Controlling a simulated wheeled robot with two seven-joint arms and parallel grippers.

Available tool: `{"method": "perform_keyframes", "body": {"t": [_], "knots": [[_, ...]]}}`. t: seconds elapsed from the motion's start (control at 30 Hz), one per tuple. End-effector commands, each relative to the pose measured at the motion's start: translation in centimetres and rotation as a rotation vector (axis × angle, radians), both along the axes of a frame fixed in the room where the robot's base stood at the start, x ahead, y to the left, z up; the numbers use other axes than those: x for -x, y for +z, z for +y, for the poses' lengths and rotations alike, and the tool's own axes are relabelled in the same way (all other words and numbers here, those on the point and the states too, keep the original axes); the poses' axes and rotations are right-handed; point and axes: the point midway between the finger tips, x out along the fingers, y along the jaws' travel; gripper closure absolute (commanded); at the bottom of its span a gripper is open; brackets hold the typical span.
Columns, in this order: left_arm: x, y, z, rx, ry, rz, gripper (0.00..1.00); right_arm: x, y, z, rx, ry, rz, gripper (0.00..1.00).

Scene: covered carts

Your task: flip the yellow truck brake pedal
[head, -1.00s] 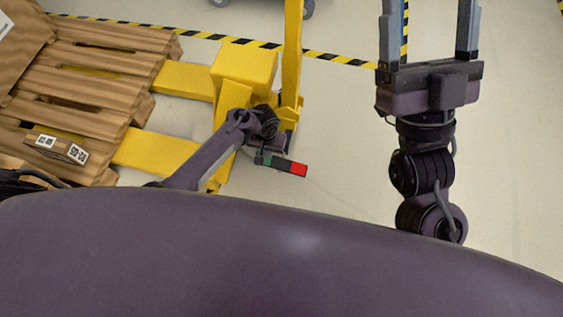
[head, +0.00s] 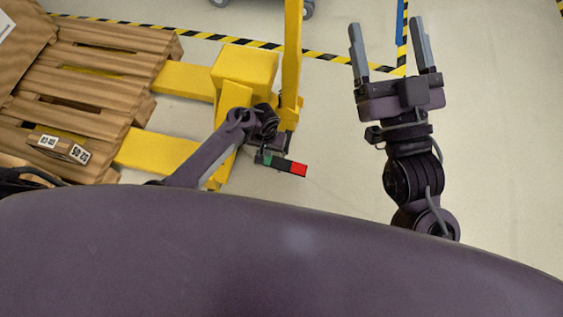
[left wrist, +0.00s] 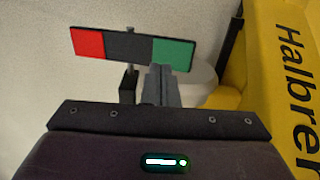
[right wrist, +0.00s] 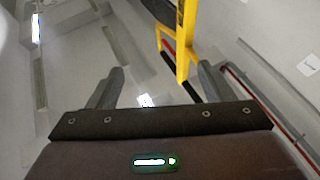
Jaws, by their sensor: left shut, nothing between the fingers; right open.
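The yellow truck (head: 245,66) stands left of centre in the head view. Its brake pedal (head: 285,165) is a flat bar with red, black and green sections, sticking out at the truck's base. In the left wrist view the pedal (left wrist: 126,47) spans the upper middle, with the red end left and the green end right. My left gripper (left wrist: 158,70) is shut and empty, its fingertips at the pedal's green end; I cannot tell whether they touch. My right gripper (head: 387,25) is open and empty, right of the truck and well apart from the pedal.
The truck's yellow mast (head: 292,55) rises beside the pedal. Its forks run under a wooden pallet (head: 95,75) on the left, with a small labelled box (head: 58,148). Black-yellow tape (head: 335,57) crosses the floor.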

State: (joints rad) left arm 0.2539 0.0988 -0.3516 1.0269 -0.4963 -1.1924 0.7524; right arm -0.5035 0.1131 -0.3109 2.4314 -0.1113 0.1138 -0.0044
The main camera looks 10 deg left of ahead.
Motion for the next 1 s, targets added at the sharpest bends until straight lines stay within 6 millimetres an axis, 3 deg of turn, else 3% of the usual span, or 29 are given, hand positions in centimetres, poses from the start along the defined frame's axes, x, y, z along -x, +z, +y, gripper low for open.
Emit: {"method": "perform_keyframes", "body": {"t": [1.0], "knots": [[0.0, 1.0, 0.0, 0.000, 0.000, 0.000, 1.00, -1.0, -8.1, 1.0, 0.146, 0.013, 0.358, 0.26]]}}
